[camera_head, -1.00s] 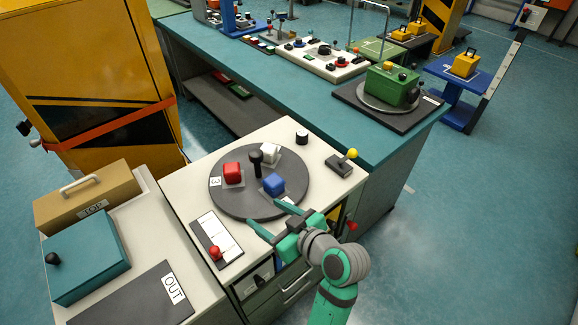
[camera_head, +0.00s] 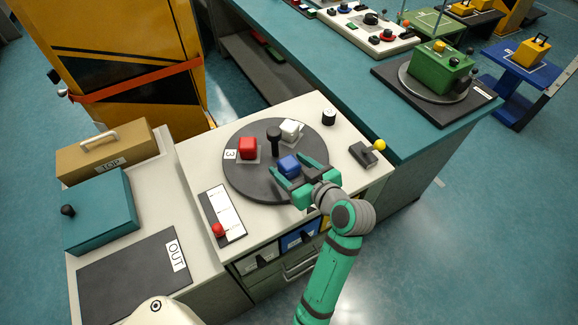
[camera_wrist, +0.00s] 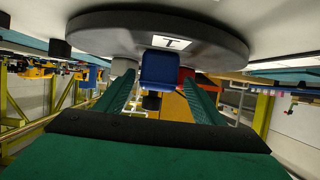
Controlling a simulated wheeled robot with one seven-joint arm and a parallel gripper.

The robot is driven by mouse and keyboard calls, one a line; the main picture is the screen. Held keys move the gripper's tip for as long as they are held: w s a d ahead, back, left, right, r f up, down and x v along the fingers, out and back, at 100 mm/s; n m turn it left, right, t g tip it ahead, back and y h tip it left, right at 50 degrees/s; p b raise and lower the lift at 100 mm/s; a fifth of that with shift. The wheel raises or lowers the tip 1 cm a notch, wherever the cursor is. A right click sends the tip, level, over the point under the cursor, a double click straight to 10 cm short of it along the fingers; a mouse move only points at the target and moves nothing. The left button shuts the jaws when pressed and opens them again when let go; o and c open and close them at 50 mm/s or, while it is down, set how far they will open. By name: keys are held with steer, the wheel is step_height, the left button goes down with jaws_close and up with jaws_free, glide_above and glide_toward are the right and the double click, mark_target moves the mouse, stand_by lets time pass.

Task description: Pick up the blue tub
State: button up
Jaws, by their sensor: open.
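The blue tub (camera_head: 288,165) sits on the dark round turntable (camera_head: 245,185), at its front right side. My gripper (camera_head: 287,178) is open, with its two green fingers at the turntable's near right side, reaching toward the tub. In the wrist view, the blue tub (camera_wrist: 160,70) is ahead and between the fingers (camera_wrist: 160,98), seen upside down. The fingers do not look closed on it. A red tub (camera_head: 248,148) and a white tub (camera_head: 290,130) also sit on the turntable, around a black upright knob (camera_head: 274,140).
A black box with a yellow-knobbed lever (camera_head: 367,152) stands right of the turntable, and a black cylinder (camera_head: 329,116) behind it. A teal box (camera_head: 100,212) and brown case (camera_head: 107,152) stand on the left counter.

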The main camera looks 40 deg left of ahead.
mark_target(282, 159)
steer(key=shift+x, duration=2.75)
steer(key=shift+w+d+f, duration=0.1)
steer(key=shift+d, duration=0.05)
steer(key=c, duration=1.2)
